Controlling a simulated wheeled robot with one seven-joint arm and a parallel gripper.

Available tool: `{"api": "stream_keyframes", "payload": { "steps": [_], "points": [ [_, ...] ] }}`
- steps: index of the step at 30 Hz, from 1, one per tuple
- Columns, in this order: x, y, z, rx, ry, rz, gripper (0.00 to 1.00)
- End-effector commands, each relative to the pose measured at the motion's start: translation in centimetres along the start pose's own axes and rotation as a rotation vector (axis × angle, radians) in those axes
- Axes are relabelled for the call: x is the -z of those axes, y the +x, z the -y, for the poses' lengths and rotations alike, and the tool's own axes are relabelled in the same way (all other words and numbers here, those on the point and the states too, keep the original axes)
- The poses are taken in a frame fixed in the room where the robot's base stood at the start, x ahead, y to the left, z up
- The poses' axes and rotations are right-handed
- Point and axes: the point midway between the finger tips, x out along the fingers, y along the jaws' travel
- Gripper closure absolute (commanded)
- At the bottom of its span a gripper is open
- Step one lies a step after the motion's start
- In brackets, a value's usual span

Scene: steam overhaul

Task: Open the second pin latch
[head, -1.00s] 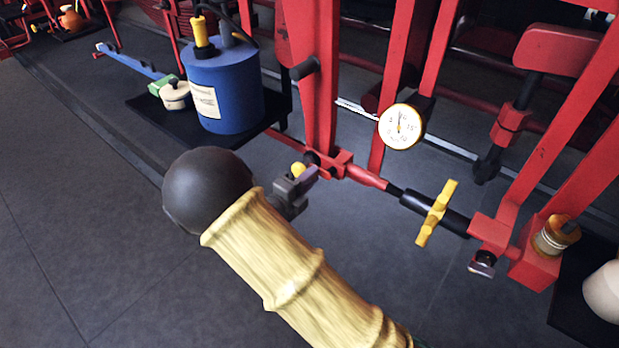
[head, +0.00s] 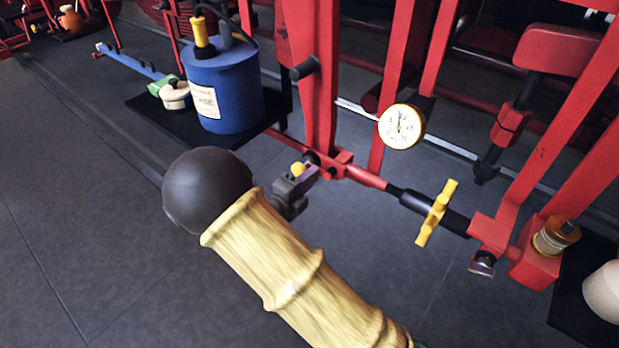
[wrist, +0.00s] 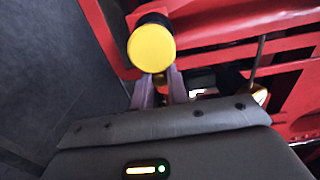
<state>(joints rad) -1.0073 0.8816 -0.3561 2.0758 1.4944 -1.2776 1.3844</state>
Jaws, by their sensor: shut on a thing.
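The pin latch shows as a round yellow knob (head: 297,169) on a black collar at the foot of a red upright in the head view. In the wrist view the yellow knob (wrist: 152,48) faces me just beyond the fingertips. My gripper (head: 308,177) is at this latch, its fingers beside the knob. In the wrist view my gripper (wrist: 160,88) is shut on the latch, with a small yellowish bit showing between the purple-grey fingers. The exact contact is partly hidden by the knob and fingers.
A black turnbuckle with a yellow cross handle (head: 437,213) lies along the red rail to the right. A dial gauge (head: 401,127) stands above it. A blue canister (head: 223,88) stands on a black mat behind left. Red frame bars crowd the latch; the grey floor in front is clear.

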Motion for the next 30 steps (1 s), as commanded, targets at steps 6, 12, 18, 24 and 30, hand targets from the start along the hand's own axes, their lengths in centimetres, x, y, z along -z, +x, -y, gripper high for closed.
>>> {"api": "stream_keyframes", "payload": {
  "steps": [6, 12, 18, 24, 30],
  "points": [
    [0.0, 0.0, 0.0, 0.000, 0.000, 0.000, 1.00],
    [0.0, 0.0, -0.2, 0.000, 0.000, 0.000, 1.00],
    [0.2, 0.0, -0.9, -0.001, -0.001, -0.001, 1.00],
    [0.2, 0.0, -1.1, -0.002, -0.001, -0.001, 1.00],
    [0.2, 0.0, -1.1, -0.002, -0.001, -0.001, 1.00]
  ]
}}
